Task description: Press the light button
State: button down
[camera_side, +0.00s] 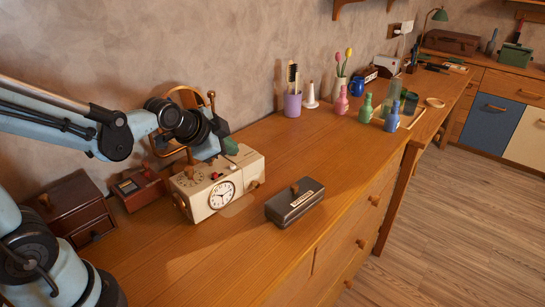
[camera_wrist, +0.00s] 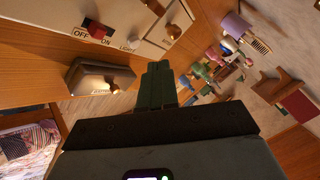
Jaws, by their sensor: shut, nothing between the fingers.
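The cream clock unit (camera_side: 222,187) stands on the wooden counter, with a round clock face on its front. In the wrist view its cream panel (camera_wrist: 150,26) fills the top. The panel carries a red switch (camera_wrist: 97,30) between OFF and ON labels, and a partly legible label starting "LIGH" (camera_wrist: 130,45). I cannot clearly tell the light button from the small marks beside that label. My gripper (camera_side: 230,147) is above the unit's top in the side view. Its green fingers (camera_wrist: 157,84) are together and empty in the wrist view. Contact with the unit is not visible.
A dark grey lidded box (camera_side: 295,203) sits right of the unit. A small reddish-brown box (camera_side: 138,188) and a brown drawer box (camera_side: 75,208) stand left of it. A purple cup (camera_side: 292,104) and several bottles are farther back. The front right counter is clear.

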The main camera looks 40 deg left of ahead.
jog(key=shift+f, duration=0.75)
dwell(1.6)
jog(key=shift+f, duration=0.4)
jog(key=shift+f, duration=0.4)
dwell(0.6)
jog(key=shift+r, duration=0.85)
jog(key=shift+r, duration=2.5)
jog(key=shift+s, duration=0.1)
